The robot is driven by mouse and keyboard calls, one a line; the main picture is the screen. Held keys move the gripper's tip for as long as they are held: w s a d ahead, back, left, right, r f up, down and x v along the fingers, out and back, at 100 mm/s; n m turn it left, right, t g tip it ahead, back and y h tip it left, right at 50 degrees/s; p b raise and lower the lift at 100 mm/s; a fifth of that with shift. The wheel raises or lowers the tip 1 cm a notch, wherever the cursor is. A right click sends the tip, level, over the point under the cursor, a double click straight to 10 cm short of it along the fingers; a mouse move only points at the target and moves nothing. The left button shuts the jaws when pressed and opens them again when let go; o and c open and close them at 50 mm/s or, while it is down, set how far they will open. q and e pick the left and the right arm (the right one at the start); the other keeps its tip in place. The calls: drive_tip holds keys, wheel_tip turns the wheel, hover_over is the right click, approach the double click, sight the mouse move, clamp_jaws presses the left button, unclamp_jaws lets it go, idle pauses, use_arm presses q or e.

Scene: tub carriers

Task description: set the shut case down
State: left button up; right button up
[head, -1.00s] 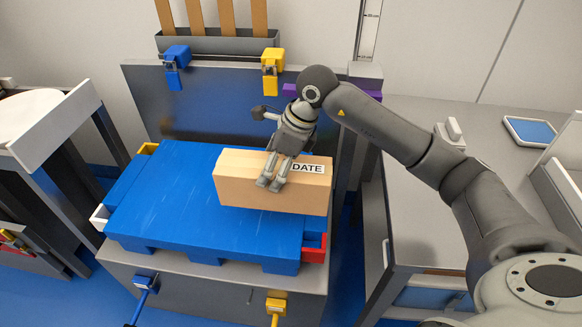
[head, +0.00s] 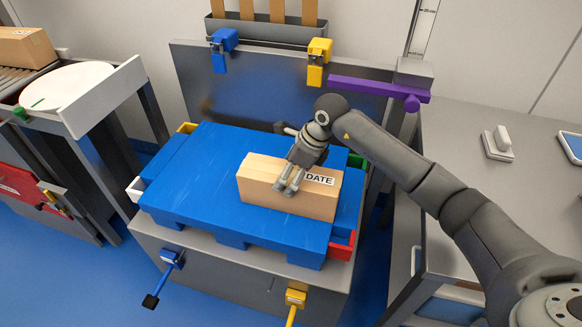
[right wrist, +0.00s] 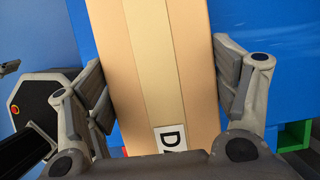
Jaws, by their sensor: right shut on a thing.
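The shut case is a brown cardboard box (head: 262,183) with a tape strip and a white DATE label. In the head view it is over the right part of a blue pallet-like platform (head: 215,160). My right gripper (head: 288,188) is shut on the box from above, its fingers across the box's width. In the right wrist view the box (right wrist: 160,60) lies between the two fingers (right wrist: 165,95). The box's underside is hidden, so I cannot tell whether it touches the blue surface. My left gripper is not in view.
Coloured corner pieces sit around the platform, such as a red one (head: 342,246) and a white one (head: 135,189). A grey panel (head: 260,95) stands behind. A purple bar (head: 375,88) juts out at back right. The platform's left part is clear.

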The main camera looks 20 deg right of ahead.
drive_tip(key=shift+w+r, duration=0.1)
drive_tip(key=shift+r, duration=0.1)
drive_tip(key=o, duration=1.7)
drive_tip(key=shift+f, duration=0.2)
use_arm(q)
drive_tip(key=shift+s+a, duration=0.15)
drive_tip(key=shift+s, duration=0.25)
use_arm(e)
drive_tip(key=o, duration=0.3)
drive_tip(key=shift+o, duration=0.2)
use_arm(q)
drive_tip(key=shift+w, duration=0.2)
use_arm(e)
drive_tip(key=shift+r, duration=0.25)
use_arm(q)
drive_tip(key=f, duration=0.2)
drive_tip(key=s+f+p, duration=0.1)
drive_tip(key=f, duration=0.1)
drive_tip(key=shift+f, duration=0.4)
use_arm(e)
drive_tip(key=v, duration=1.1)
drive_tip(key=shift+s+d+r, duration=0.2)
drive_tip(key=shift+s+r, duration=0.1)
drive_tip(key=shift+s, duration=0.05)
